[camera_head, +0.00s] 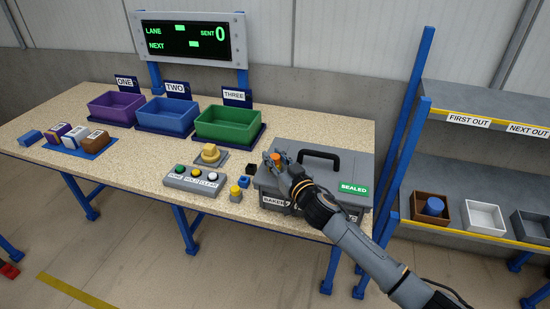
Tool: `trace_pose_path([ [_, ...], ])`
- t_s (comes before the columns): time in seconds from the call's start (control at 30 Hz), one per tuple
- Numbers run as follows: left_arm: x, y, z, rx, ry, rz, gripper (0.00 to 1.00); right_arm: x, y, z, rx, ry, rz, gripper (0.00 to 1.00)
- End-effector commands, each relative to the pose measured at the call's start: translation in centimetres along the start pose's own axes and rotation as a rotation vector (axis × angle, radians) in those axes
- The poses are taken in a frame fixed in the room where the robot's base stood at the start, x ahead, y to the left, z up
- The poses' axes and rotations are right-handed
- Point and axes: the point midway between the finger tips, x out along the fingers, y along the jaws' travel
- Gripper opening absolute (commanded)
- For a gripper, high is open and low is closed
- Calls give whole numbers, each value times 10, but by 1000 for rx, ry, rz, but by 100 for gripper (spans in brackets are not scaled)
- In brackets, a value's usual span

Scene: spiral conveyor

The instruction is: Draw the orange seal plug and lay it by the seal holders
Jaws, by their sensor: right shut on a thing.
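My right gripper (275,161) is shut on the orange seal plug (276,155), at the left part of the grey case's top. The case (320,180) has a black handle, a green SEALED label and a partly hidden white label on its front. I cannot tell whether the plug is still seated in the case or clear of it. Left of the case are small blocks, likely the seal holders: a black one (251,169), a blue one (243,182) and one with a yellow top (236,191). My left gripper is not in view.
A grey button box (192,182) and a yellow knob (211,153) sit left of the small blocks. Purple (116,106), blue (165,112) and green (228,124) bins stand behind. A shelf (470,162) with small boxes is at right.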

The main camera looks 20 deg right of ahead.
Motion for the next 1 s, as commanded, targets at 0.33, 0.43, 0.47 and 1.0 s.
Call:
trace_pose_path([
  [0.33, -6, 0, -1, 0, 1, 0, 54, 0, 0, -7, -1, 0, 0, 0],
  [0.43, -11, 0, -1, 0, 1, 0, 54, 0, 0, -11, -1, 0, 0, 0],
  [0.47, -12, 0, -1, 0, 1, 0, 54, 0, 0, -12, 0, 0, 0, 0],
  [1.0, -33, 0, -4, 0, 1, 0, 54, 0, 0, -34, 1, 0, 0, 0],
])
